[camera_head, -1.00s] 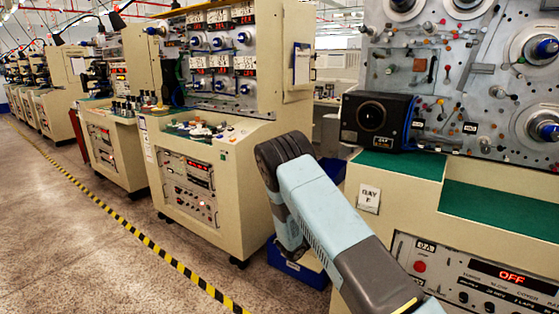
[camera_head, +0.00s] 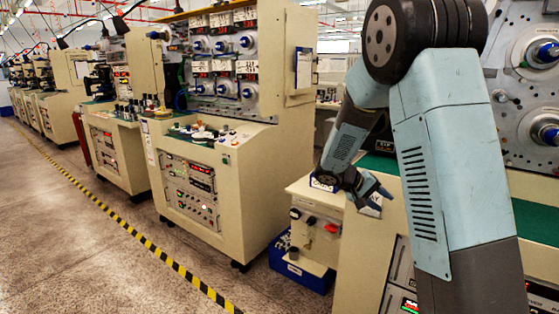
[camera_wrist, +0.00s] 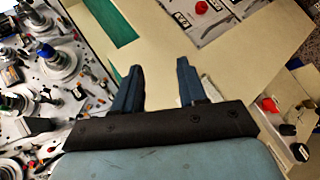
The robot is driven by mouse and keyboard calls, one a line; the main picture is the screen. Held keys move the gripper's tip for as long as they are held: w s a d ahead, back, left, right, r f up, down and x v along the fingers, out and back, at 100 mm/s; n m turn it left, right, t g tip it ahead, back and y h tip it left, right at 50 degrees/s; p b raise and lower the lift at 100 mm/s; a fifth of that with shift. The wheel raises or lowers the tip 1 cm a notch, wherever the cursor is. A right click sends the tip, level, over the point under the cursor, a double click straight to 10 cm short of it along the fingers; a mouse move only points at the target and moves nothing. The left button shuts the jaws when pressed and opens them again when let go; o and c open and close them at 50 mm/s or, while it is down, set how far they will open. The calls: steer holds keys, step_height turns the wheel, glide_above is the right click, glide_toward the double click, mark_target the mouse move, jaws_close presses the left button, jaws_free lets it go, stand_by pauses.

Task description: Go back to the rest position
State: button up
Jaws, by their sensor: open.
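My gripper (camera_head: 372,190) is in the head view, right of centre, at the end of my raised and bent arm. It points down and to the right, close to the cream machine at the right. In the wrist view my gripper (camera_wrist: 155,83) shows two dark blue fingers, apart, with nothing between them. Beyond the fingers are the cream casing (camera_wrist: 225,75) and a green mat (camera_wrist: 106,20). My arm hides much of the right machine in the head view.
A spindle machine (camera_head: 215,165) stands at the centre left. A small cream unit (camera_head: 316,230) with knobs stands near a blue bin (camera_head: 300,270). Spindles (camera_wrist: 58,62) fill the wrist view's left side. A yellow-black floor stripe (camera_head: 150,245) borders open floor at the left.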

steer(key=s+a+r+t+y, duration=0.1)
steer(key=s+r, duration=0.4)
steer(key=s, duration=0.5)
steer(key=s+a+r+t+y, duration=0.1)
steer(key=s+a+r+y, duration=0.2)
steer(key=s, duration=0.8)
steer(key=s+a+r+t+y, duration=0.1)
steer(key=s+a+r+y, duration=0.2)
steer(key=s+r+y, duration=0.3)
steer(key=s+r, duration=0.1)
steer(key=s, duration=0.4)
steer(key=shift+s+t+y, duration=0.15)
steer(key=shift+t+y, duration=0.25)
steer(key=shift+s+a+r, duration=0.1)
